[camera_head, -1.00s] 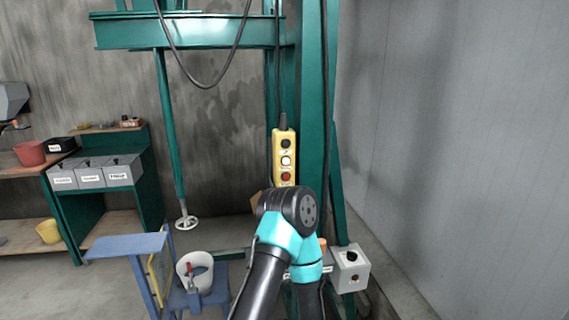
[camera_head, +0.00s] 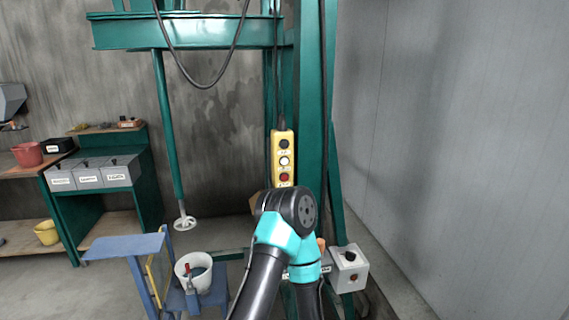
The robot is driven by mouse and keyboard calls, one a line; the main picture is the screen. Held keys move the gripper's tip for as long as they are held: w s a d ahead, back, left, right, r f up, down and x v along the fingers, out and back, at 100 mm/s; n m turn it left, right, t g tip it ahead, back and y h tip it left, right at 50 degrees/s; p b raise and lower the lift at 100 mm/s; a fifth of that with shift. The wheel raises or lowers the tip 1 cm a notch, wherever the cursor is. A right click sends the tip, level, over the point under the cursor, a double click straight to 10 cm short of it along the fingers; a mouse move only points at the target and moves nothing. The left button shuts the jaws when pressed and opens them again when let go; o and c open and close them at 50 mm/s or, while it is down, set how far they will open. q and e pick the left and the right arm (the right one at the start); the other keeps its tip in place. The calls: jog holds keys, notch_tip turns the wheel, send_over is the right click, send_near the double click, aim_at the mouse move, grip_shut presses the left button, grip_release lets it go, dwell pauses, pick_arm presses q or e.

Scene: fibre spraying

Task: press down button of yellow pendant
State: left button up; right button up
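The yellow pendant (camera_head: 274,160) hangs upright on a cable in front of the green post. Its face carries a black button (camera_head: 283,144) at the top, a white button (camera_head: 284,161) in the middle and a red button (camera_head: 284,177) below. One of my arms rises from the bottom of the picture, and its dark elbow stands just below the pendant, overlapping its lower end in the picture. Neither gripper shows in this view.
A green frame (camera_head: 312,110) stands behind the pendant. A grey control box (camera_head: 349,268) sits low at right. Shelves with grey boxes (camera_head: 118,176) stand further left. A bare wall is at right.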

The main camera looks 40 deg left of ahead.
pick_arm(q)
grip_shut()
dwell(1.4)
